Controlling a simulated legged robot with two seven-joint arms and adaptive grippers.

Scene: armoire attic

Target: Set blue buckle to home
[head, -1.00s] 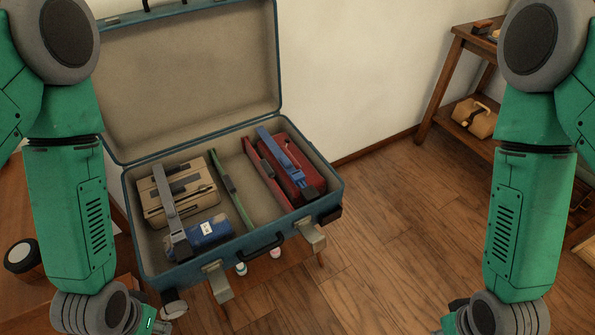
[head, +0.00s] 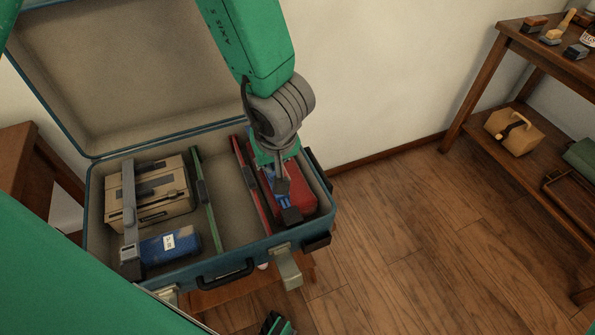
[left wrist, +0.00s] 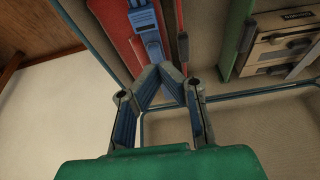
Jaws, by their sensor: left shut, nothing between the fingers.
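The blue buckle (head: 284,203) is a long blue strap piece lying across the red case on the right side of the open suitcase (head: 228,262). My left gripper (head: 281,186) is over it in the head view and hides much of it. In the left wrist view the blue buckle (left wrist: 151,40) lies on the red case (left wrist: 112,28), just beyond the fingertips. The left gripper (left wrist: 172,72) is shut and empty, its tips together. I cannot tell whether it touches the buckle.
A beige case (head: 150,205) with a grey strap and a blue roll (head: 170,246) sit at the suitcase's left. A green divider (head: 205,200) and a red divider (head: 250,185) stand upright. The raised lid (head: 140,70) is behind. A wooden shelf (head: 470,100) stands right.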

